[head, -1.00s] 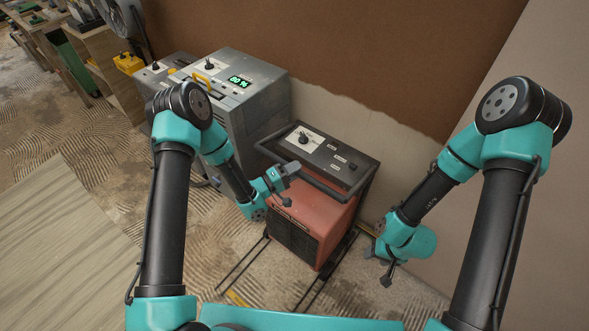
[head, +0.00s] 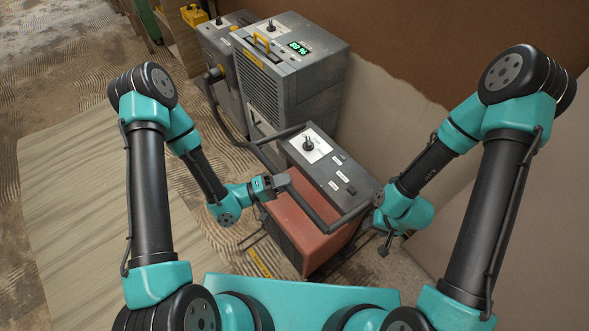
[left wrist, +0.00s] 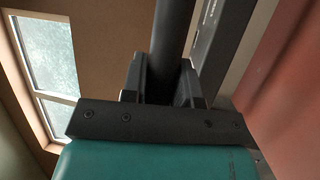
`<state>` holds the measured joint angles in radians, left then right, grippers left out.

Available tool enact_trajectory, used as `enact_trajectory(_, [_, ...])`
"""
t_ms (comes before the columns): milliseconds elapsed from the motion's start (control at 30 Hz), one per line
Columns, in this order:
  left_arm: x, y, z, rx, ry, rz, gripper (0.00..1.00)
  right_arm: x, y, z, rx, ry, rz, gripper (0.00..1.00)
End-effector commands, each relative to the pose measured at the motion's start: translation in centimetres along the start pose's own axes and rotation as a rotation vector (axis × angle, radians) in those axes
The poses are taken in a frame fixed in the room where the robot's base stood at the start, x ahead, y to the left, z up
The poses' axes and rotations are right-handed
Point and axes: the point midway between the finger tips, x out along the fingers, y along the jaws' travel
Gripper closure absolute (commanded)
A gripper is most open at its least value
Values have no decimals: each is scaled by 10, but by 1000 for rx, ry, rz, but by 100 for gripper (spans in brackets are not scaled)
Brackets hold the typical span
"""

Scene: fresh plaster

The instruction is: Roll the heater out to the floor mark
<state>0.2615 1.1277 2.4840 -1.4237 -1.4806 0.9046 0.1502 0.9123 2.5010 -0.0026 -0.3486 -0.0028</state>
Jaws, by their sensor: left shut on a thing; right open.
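The heater (head: 302,232) has a red body, a dark grey top panel (head: 328,168) with a knob, and a black tubular handle (head: 318,216) around the top. It stands upright on the floor in front of me. My left gripper (head: 281,182) is shut on the handle's near bar; the left wrist view shows the dark bar (left wrist: 172,45) between its fingers (left wrist: 162,82). My right gripper (head: 385,244) is open and empty, just right of the heater and low. A yellow floor mark (head: 258,262) shows at the heater's lower left, close to my base.
A grey machine (head: 288,85) with a green display stands behind the heater, with another grey unit (head: 228,35) and a hose beside it. A brown and plaster wall (head: 400,95) closes the back and right. Pale wood-look flooring (head: 75,200) lies open at left.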

Motion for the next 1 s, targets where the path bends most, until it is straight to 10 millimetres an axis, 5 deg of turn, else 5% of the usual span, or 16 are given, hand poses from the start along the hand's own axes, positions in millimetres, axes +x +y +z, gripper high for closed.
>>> enact_trajectory(333, [-42,9,18,-2,-3,0,100,0,0,0,0,0,0,47])
enact_trajectory(867, [-49,10,21,0,-6,0,100,0,0,0,0,0,0,47])
enact_trajectory(900, [-49,10,21,0,-6,0,69,0,0,0,0,0,0,47])
enact_trajectory(1000, [-49,10,21,0,-6,0,59,0,0,0,0,0,0,47])
